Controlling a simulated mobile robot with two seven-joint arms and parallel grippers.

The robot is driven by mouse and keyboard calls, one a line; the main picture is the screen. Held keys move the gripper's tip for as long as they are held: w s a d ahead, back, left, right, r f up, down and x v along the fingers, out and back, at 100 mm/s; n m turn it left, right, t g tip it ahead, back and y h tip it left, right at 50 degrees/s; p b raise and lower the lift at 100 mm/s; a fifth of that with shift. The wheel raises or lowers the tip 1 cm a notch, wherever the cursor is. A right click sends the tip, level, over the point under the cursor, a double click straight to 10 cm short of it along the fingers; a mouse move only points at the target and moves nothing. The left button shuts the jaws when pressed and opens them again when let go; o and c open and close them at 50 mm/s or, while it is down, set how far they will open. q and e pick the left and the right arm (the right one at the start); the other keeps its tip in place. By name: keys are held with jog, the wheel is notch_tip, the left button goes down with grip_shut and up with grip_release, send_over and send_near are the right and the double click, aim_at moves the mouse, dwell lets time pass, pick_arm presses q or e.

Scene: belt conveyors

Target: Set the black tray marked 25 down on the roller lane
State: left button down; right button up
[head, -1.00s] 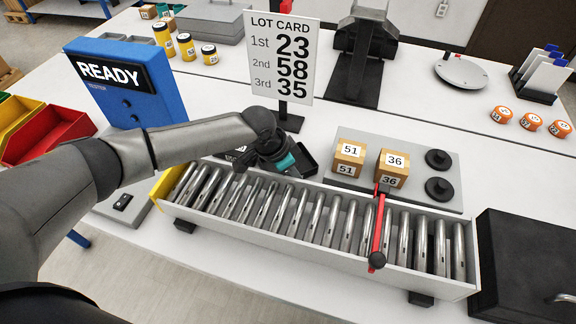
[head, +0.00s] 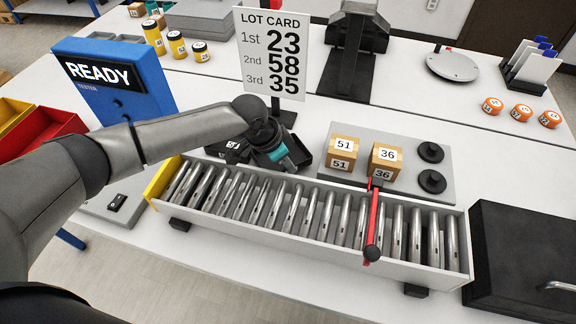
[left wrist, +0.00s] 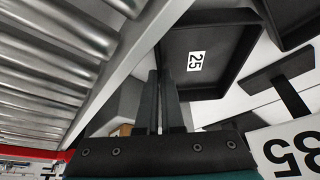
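The black tray marked 25 (left wrist: 228,58) shows in the left wrist view, just beyond my fingers and beside the rollers. My left gripper (left wrist: 160,80) has its two fingers close together at the tray's side wall and looks shut on it. In the head view my left gripper (head: 278,160) is just behind the lane, and a black tray with a label too small to read (head: 226,150) lies left of it, partly hidden by my arm. The roller lane (head: 310,215) is bare; it also shows in the left wrist view (left wrist: 55,60). My right gripper is out of view.
A red bar (head: 373,225) crosses the lane right of its middle. Boxes marked 51 (head: 343,153) and 36 (head: 385,160) stand on a grey plate (head: 410,185) behind it. A lot card (head: 272,55) rises behind my gripper. A second black tray (left wrist: 297,18) is near tray 25.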

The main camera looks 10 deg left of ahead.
pick_arm(q)
notch_tip(320, 180, up, 18)
jog(key=p, duration=0.2)
jog(key=s+a+f+n+t+y+b, duration=0.1)
jog(key=s+a+f+n+y+b, duration=0.2)
jog(key=n+b, duration=0.6)
jog(key=shift+s+a+f+b, duration=0.4)
jog(key=shift+s+f+b, duration=1)
jog(key=shift+s+b, duration=0.25)
jog(key=shift+w+t, duration=0.1)
jog(key=shift+t, duration=0.2)
